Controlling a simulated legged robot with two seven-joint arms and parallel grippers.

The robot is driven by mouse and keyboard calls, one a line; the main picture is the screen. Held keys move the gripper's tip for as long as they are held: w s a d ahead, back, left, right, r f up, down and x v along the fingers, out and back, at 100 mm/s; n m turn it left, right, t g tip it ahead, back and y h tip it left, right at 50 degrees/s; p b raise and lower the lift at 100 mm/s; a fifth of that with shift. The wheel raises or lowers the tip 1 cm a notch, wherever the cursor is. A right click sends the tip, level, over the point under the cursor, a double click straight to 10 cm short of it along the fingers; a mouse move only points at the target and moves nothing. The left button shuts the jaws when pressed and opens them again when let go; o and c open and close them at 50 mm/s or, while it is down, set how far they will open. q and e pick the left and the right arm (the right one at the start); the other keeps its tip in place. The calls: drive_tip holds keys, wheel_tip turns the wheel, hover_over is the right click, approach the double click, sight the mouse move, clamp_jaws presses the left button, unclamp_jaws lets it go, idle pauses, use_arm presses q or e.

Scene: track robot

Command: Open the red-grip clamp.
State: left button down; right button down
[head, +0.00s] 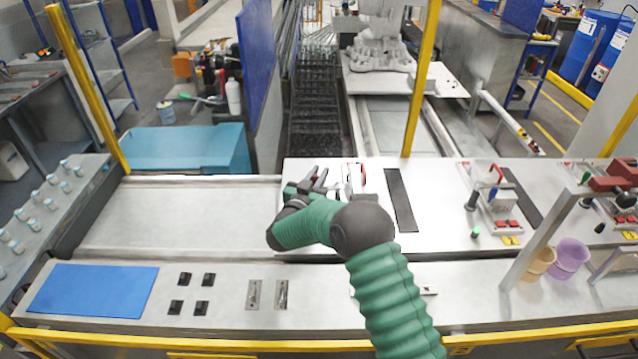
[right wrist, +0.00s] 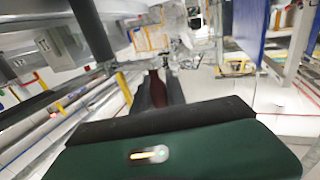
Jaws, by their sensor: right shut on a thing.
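My right gripper (head: 320,180) reaches over the left part of the light work plate in the head view, with my green arm behind it. Its fingers are closed on the dark red grip (right wrist: 157,88) of the clamp, seen between them in the right wrist view. In the head view the clamp (head: 354,174) shows as a small red and metal piece just right of the fingers, partly hidden by the gripper and wrist. How far the clamp is open cannot be told. My left gripper is not in view.
A black strip (head: 400,199) lies on the plate right of the clamp. Further right stands a panel with red buttons (head: 503,224) and upright handles. A blue mat (head: 94,290) and several small black blocks lie on the front ledge. A yellow post (head: 421,80) rises behind the plate.

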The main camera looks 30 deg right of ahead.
drive_tip(key=m+g+h, duration=0.1)
drive_tip(key=d+m+g+h+b, duration=0.1)
drive_tip(key=shift+w+g, duration=0.3)
drive_tip(key=shift+g, duration=0.1)
drive_tip(key=shift+r, duration=0.2)
drive_tip(key=c, duration=1.6)
unclamp_jaws()
drive_tip(key=shift+o, duration=1.2)
drive_tip(key=shift+w+f, duration=0.1)
drive_tip(key=shift+f, duration=0.1)
drive_tip(key=shift+d, duration=0.1)
